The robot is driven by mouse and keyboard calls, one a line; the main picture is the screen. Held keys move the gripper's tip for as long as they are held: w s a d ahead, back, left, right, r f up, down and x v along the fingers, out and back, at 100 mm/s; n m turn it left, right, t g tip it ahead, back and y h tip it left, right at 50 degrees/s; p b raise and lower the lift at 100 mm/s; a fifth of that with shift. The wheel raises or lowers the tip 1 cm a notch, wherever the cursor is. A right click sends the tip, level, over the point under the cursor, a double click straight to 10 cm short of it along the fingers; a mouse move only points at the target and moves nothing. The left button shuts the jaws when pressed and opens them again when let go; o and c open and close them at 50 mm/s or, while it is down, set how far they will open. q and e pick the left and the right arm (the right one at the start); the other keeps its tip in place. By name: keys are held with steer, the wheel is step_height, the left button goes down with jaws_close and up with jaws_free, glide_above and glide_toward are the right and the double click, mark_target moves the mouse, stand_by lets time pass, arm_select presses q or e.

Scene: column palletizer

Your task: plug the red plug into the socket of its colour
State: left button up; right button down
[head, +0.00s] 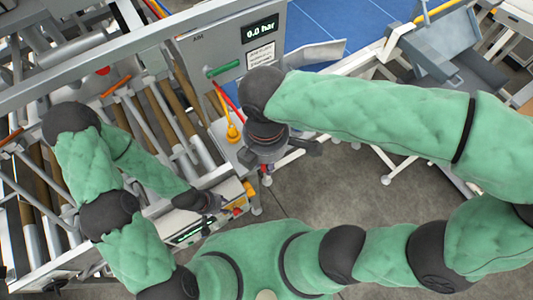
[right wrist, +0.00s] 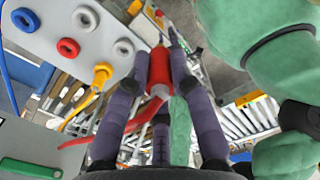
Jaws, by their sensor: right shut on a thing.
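The red plug (right wrist: 159,70) is held between the fingers of my right gripper (right wrist: 158,78), which is shut on it. In the right wrist view it appears beyond the right edge of the light socket panel (right wrist: 50,28), apart from the red socket (right wrist: 68,47). A red hose (right wrist: 135,118) runs below the plug. In the head view my right gripper (head: 266,158) is beside the grey cabinet (head: 215,50); the plug is hidden there. My left gripper (head: 213,204) is low over the machine's front edge; its jaw opening is too small to judge.
The cabinet bears a green handle (head: 223,69) and a display (head: 260,30). Rollers (head: 180,100) lie left; open floor (head: 330,190) lies right.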

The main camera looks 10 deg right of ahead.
steer(key=shift+w, duration=0.1)
steer(key=w+d+f, duration=0.1)
steer(key=w+f, duration=0.2)
steer(key=w, duration=0.7)
steer(key=w+d+f, duration=0.1)
steer(key=w+f, duration=0.3)
steer(key=w, duration=0.7)
steer(key=shift+w+b, duration=0.15)
steer(key=shift+b, duration=0.3)
stand_by(1.5)
steer(key=shift+f+b, duration=1.1)
steer(key=shift+f, duration=0.85)
stand_by(1.9)
